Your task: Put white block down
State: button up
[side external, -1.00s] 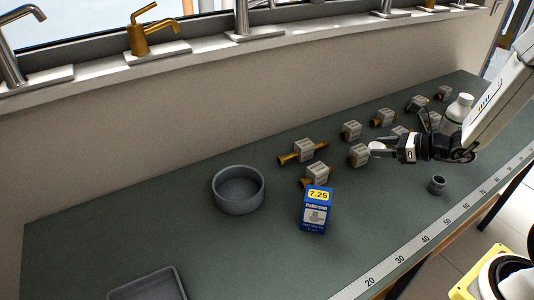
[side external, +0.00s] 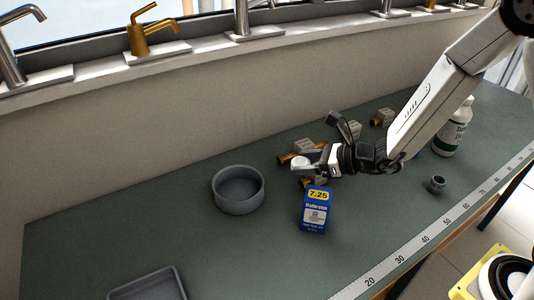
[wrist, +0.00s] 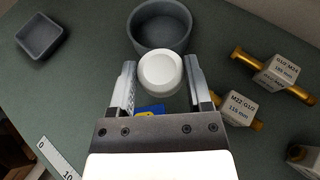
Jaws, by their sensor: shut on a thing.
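The white block, a smooth rounded piece, is between the fingers of my gripper in the wrist view (wrist: 160,72). In the side external view the white block (side external: 300,163) shows at the tip of my gripper (side external: 314,164). My gripper (wrist: 160,84) is shut on it and holds it above the bench. In the side external view it is right of the round grey bowl (side external: 239,207) and above the blue box (side external: 315,222). In the wrist view the bowl (wrist: 142,43) lies just beyond the block, which overlaps its near rim.
Labelled blocks with brass fittings (wrist: 280,75) lie right of my gripper in the wrist view. A grey square tray (side external: 150,286), a small grey cup (side external: 438,184) and a white bottle (side external: 452,130) stand on the bench. The bench left of the bowl is clear.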

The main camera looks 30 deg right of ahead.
jog(key=s+a+n+g+y, duration=0.1)
jog(key=s+a, duration=0.1)
jog(key=a, duration=0.9)
jog(key=g, duration=0.1)
send_over(249, 261)
notch_tip(249, 261, down, 5)
jog(key=shift+f+n+y, duration=0.3)
jog(key=shift+f+n, duration=0.2)
jog(key=shift+f, duration=0.4)
jog(key=shift+f, duration=0.1)
jog(key=shift+f, duration=2.15)
jog(key=shift+f, duration=0.1)
jog(key=shift+f, duration=1.7)
jog(key=shift+f, duration=0.1)
